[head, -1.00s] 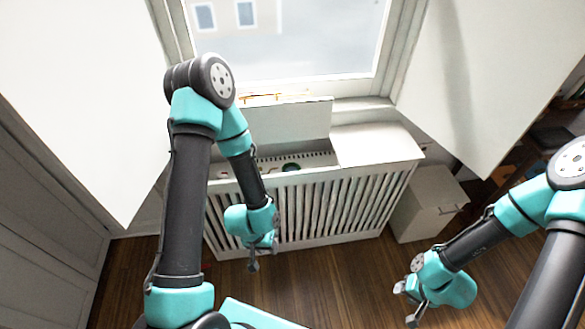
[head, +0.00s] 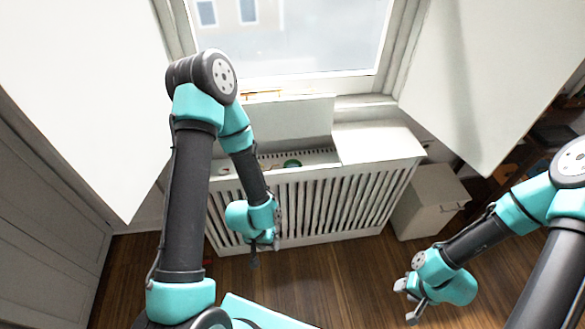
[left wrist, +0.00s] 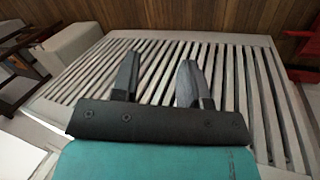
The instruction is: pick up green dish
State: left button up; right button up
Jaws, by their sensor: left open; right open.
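The green dish (head: 292,163) is small in the head view. It sits in the open recess at the top of the white slatted radiator cover, below the window, and its lower part is hidden by the front edge. My left gripper (head: 264,247) hangs in front of the slats, lower than the dish and apart from it. In the left wrist view its two dark fingers (left wrist: 158,65) are spread and empty, with slats behind them; the dish does not show there. My right gripper (head: 407,302) is open and empty over the wooden floor at lower right, far from the dish.
The radiator cover (head: 380,143) has a closed top at its right and a raised panel (head: 290,122) behind the recess. A white box (head: 428,203) stands to its right. White shutters flank the window. The wooden floor (head: 335,275) in front is clear.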

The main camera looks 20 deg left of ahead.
pick_arm(q)
jog(key=o, duration=1.1)
